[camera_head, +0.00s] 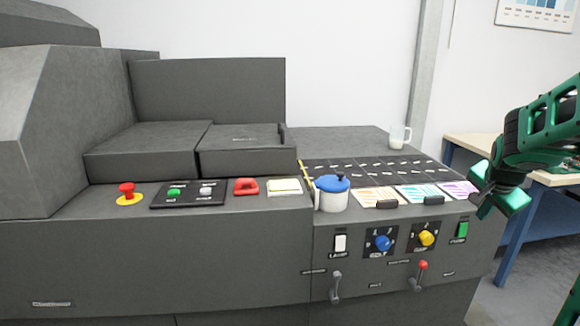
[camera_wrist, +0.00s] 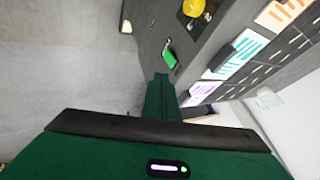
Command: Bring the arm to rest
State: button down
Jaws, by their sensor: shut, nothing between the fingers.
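My gripper (camera_head: 482,205), green and black, hangs at the right end of the grey machine in the head view. It is just beside the purple-striped card and the green switch. Its fingers (camera_wrist: 161,82) are together in the wrist view, with nothing between them. The arm comes in from the right edge of the head view. In the wrist view the fingers point toward the machine's side, near the green switch (camera_wrist: 169,54).
The grey machine (camera_head: 160,260) carries a blue-lidded white pot (camera_head: 332,196), a red mushroom button (camera_head: 127,190), blue (camera_head: 382,243) and yellow (camera_head: 427,238) knobs, and levers below. A glass (camera_head: 399,136) stands at the back. A wooden table (camera_head: 468,146) stands behind my arm.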

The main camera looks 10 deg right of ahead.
jog(key=s+a+f+n+g+y, duration=0.2)
jog(key=s+a+n, duration=0.3)
jog(key=s+a, duration=0.4)
jog(key=s+a+f+n+g+y, duration=0.3)
jog(key=s+a, duration=0.6)
jog(key=s, duration=0.8)
jog(key=shift+s+a+f+n+g, duration=0.25)
jog(key=shift+a+f+n, duration=0.2)
jog(key=shift+n, duration=0.55)
jog(key=shift+w, duration=0.2)
jog(key=shift+w+f, duration=0.25)
jog(key=shift+w, duration=0.25)
